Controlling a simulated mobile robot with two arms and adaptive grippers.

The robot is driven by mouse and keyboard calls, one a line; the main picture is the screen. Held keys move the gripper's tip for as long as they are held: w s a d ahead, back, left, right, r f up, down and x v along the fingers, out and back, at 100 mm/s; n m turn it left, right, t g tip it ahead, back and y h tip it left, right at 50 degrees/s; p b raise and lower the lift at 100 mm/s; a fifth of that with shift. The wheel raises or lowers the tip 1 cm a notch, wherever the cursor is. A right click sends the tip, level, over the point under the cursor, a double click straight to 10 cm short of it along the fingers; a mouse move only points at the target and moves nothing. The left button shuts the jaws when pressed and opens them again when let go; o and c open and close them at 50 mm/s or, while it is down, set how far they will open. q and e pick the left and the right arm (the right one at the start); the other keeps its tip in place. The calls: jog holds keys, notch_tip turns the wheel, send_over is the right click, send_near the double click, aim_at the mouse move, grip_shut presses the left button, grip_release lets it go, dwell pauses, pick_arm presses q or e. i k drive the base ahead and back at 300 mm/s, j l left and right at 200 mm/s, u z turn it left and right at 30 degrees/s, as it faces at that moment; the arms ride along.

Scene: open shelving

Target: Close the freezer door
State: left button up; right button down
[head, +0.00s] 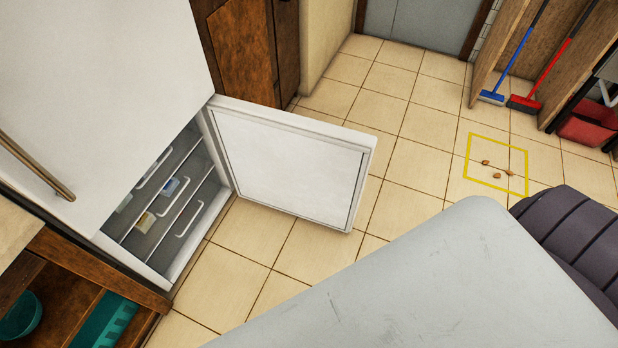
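The white freezer door (285,160) stands wide open, swung out to the right over the tiled floor. Its inner panel faces me. The freezer compartment (170,205) is at the lower left of the door, with clear drawers, white handles and a few small packages inside. The taller white upper door (110,70) above it is closed and has a metal handle (35,165). Neither of my grippers shows in the head view.
A pale grey surface (440,285) fills the lower right, with a dark ribbed thing (580,235) beside it. Wooden shelving (60,275) is at the lower left. A blue broom (492,97) and red broom (525,103) stand at the back right. Open tiled floor (420,130) lies beyond the door.

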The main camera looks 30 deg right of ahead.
aim_at(315, 171)
jog(key=k+u, duration=0.35)
jog(key=k+j+u, duration=0.15)
jog(key=u, duration=0.15)
jog(key=k+j+u, duration=0.2)
jog(key=k+u, duration=0.15)
jog(key=l+u, duration=0.4)
jog(key=l, duration=0.15)
jog(key=l+u, duration=0.45)
jog(key=k+l+u, duration=0.2)
jog(key=l+u, duration=0.2)
jog(key=k+l, duration=0.15)
jog(key=l, duration=0.3)
jog(key=k+l, duration=0.1)
jog(key=l, duration=0.3)
jog(key=k+l, duration=0.15)
jog(key=l, duration=0.3)
jog(key=k+l, duration=0.15)
jog(key=l, duration=0.25)
jog(key=k+l, duration=0.15)
jog(key=l, duration=0.3)
jog(key=k+l, duration=0.1)
jog(key=l, duration=0.3)
jog(key=k+l, duration=0.15)
jog(key=l, duration=0.3)
jog(key=k+l, duration=0.15)
jog(key=l, duration=0.25)
